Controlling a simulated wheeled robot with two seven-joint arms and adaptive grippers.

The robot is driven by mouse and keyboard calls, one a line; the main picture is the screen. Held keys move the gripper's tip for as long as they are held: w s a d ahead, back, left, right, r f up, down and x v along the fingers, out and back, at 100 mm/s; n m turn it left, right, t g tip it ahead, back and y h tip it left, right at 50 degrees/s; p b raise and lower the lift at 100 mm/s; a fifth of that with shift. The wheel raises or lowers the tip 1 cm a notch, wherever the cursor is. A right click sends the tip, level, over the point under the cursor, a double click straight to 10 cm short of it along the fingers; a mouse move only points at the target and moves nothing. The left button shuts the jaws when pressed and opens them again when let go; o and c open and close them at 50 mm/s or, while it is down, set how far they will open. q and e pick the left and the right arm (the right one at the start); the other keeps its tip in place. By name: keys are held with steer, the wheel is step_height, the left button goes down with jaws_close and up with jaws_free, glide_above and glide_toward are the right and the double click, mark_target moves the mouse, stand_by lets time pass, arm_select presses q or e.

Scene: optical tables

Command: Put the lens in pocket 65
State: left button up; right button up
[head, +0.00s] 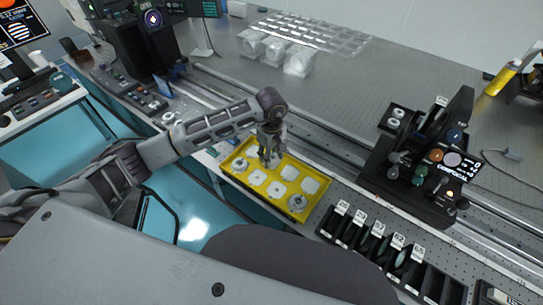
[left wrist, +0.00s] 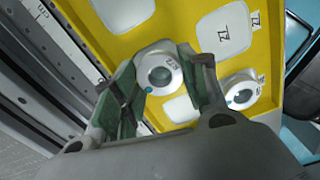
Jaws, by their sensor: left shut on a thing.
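My left gripper (head: 270,155) is over the back part of the yellow tray (head: 235,178). In the left wrist view its fingers (left wrist: 168,85) are shut on a lens (left wrist: 160,72) in a pale round mount with a small blue dot, close over the tray. A second mounted lens (left wrist: 240,90) lies on the tray beside it. In the head view one mounted lens (head: 240,164) sits at the tray's left and another (head: 297,203) at its near right corner; the held lens is hidden there. My right gripper is not in view.
White square pads (head: 275,188) lie in the tray. A black optical instrument (head: 420,165) stands right of the tray, behind the rack. Wrapped items (head: 299,60) and a clear tray (head: 315,33) lie far back. The metal tabletop (head: 340,95) between is mostly clear.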

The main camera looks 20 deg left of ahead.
arm_select(q)
steer(key=shift+f, duration=0.45)
steer(key=shift+f, duration=0.1)
steer(key=o, duration=0.7)
steer(key=shift+o, duration=0.2)
step_height(320, 180, up, 12)
steer(key=shift+b, duration=0.45)
stand_by(0.5)
